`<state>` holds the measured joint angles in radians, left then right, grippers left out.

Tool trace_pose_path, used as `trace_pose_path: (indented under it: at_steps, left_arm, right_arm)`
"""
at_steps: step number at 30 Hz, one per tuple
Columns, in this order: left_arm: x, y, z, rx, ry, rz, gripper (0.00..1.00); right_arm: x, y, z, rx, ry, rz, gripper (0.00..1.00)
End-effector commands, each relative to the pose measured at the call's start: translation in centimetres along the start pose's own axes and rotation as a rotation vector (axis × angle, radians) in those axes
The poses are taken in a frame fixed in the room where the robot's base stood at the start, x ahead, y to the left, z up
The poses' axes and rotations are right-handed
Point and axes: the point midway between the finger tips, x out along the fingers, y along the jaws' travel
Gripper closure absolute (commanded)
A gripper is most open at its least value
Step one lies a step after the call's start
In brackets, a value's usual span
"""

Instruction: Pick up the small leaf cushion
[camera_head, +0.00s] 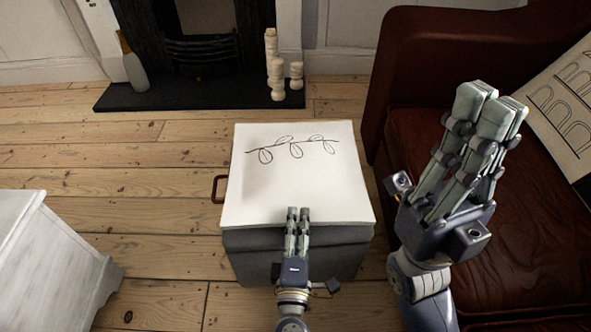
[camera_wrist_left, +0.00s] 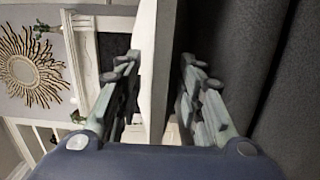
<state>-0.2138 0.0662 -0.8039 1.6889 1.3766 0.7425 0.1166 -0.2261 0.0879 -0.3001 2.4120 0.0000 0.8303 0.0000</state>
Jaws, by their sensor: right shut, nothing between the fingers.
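The small leaf cushion (camera_head: 290,190) is white with a black leafy twig drawn on it. It lies flat on a grey ottoman (camera_head: 345,252) in the head view. My left gripper (camera_head: 297,214) is at the cushion's near edge. In the left wrist view the cushion's edge (camera_wrist_left: 156,75) runs between the fingers of my left gripper (camera_wrist_left: 160,75), one set on each side. The fingers look apart, with a dark gap on the ottoman's side; contact is hard to tell. My right gripper (camera_head: 490,100) is shut and empty, to the right in front of the sofa.
A dark red leather sofa (camera_head: 425,50) with a patterned cushion (camera_head: 562,105) stands at right. A white cabinet (camera_head: 50,255) is at lower left. A fireplace hearth (camera_head: 195,92) holds a bottle (camera_head: 133,68) and candles (camera_head: 274,70). The floorboards (camera_head: 130,185) left of the ottoman are clear.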

Motion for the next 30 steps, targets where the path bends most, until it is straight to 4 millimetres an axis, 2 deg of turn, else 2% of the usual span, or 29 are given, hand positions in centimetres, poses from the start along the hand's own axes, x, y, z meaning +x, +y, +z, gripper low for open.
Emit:
trace_pose_path:
  at_steps: [4, 12, 13, 17, 18, 30]
  left_arm:
    - [1.8, -0.1, 0.0, 0.0, 0.0, 0.002, 0.65]
    - [2.2, 0.0, 0.0, 0.0, -0.001, -0.001, 0.65]
    - [2.2, 0.0, 0.0, 0.0, -0.001, 0.0, 0.67]
    - [2.2, 0.0, 0.0, 0.0, -0.001, 0.0, 0.97]
    - [2.2, 0.0, 0.0, 0.0, -0.001, 0.0, 1.0]
    - [2.2, 0.3, 0.0, 0.001, 0.0, 0.004, 1.0]
  right_arm:
    - [0.1, 0.0, 0.1, -0.002, 0.017, -0.007, 1.0]
    - [0.3, 0.0, 0.1, -0.003, 0.02, -0.009, 1.0]
    - [0.3, 0.0, 0.1, -0.003, 0.02, -0.009, 1.0]
    - [0.3, -0.1, 0.1, -0.003, 0.02, -0.009, 1.0]
    - [0.3, -0.1, 0.1, -0.003, 0.02, -0.009, 1.0]
    - [0.4, -0.1, 0.1, -0.002, 0.021, -0.009, 1.0]
